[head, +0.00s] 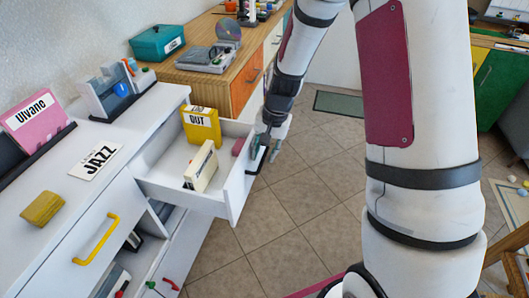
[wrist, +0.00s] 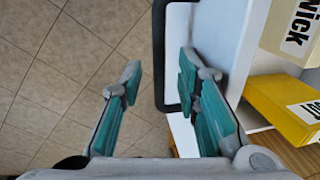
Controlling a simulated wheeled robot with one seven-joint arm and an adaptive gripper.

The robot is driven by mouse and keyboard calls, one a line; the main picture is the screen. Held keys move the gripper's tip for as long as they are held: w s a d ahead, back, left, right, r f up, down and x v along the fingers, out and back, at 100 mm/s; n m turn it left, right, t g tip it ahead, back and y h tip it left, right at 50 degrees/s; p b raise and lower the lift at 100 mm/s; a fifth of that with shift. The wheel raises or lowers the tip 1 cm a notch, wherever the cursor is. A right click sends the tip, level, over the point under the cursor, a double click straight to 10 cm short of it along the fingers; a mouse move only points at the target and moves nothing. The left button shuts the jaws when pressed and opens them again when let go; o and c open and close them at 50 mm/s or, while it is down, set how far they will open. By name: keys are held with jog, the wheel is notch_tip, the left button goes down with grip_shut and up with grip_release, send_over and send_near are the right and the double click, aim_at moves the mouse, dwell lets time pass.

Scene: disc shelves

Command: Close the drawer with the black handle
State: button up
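The white drawer (head: 185,200) stands pulled out from the white cabinet. Its black handle (head: 256,160) is on the front panel, and it also shows in the wrist view (wrist: 158,55). My gripper (head: 268,146) is at the handle, outside the drawer front. In the wrist view my gripper (wrist: 160,76) has its teal-padded fingers apart, with the handle bar between them in the picture. The right finger appears on the drawer side of the bar. I cannot tell whether either finger touches it.
The drawer holds a yellow box (head: 201,128), a cream box (head: 201,167) and a small pink item (head: 239,146). The tiled floor (head: 265,215) beside the drawer is clear.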

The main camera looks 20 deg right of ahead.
jog(key=shift+f, duration=0.15)
jog(key=shift+c, duration=0.6)
grip_shut()
jog(key=shift+w+a, duration=0.1)
jog(key=shift+a, duration=0.05)
